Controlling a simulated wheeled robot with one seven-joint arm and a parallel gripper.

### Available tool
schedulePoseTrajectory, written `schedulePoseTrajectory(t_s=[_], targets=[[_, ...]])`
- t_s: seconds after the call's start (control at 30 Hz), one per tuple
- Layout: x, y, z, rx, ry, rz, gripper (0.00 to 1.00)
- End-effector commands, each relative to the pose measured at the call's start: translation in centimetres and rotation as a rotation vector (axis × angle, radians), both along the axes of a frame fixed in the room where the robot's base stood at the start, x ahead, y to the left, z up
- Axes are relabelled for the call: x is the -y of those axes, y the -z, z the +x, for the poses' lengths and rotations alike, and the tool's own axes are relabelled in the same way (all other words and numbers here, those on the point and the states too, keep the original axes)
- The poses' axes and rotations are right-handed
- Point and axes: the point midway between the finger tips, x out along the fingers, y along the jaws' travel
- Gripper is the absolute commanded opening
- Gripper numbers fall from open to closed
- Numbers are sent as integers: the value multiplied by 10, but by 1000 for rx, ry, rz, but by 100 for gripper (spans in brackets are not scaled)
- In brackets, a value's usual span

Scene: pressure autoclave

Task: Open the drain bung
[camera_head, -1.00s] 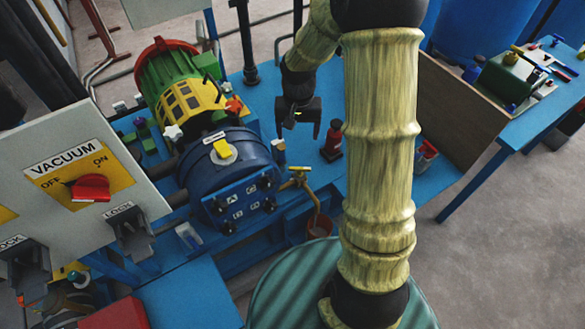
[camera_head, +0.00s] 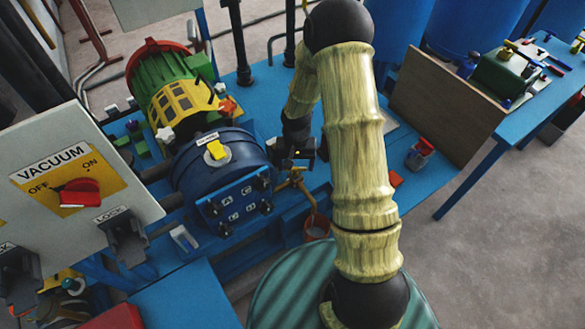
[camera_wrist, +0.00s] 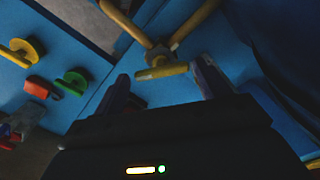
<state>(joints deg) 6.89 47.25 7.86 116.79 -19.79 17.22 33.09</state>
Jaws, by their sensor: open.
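A brass drain tap (camera_head: 295,182) sticks out at the right of the blue pressure vessel (camera_head: 225,170), above a reddish bucket (camera_head: 316,226). I take it for the drain bung. In the wrist view, the brass fitting (camera_wrist: 160,55) has several pipe-like arms. A short brass bar (camera_wrist: 162,71) on it lies just beyond and between my fingertips. My gripper (camera_head: 300,155) is at the vessel's right side, just above the tap. In the wrist view, my gripper (camera_wrist: 162,86) is open, with no visible contact with the bar.
The blue bench (camera_head: 345,180) lies around the vessel. A vacuum control panel (camera_head: 80,180) stands at the left. A small red-capped container (camera_head: 420,152) is right of my arm. The wrist view also shows a yellow knob (camera_wrist: 22,52) and a green knob (camera_wrist: 72,82) at the left.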

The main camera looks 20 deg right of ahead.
Motion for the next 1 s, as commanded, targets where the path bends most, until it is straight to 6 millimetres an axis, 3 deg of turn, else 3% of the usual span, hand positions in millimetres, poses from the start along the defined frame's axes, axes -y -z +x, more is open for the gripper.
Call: schedulePoseTrajectory(t_s=[0.17, 0.47, 0.63, 1.0], targets=[[0, 18, 0, -1, 0, 0, 75], [0, 20, 0, 1, 1, 0, 75], [1, 20, 0, 0, 1, 0, 43], [2, 18, 0, 0, -112, -1, 43]])
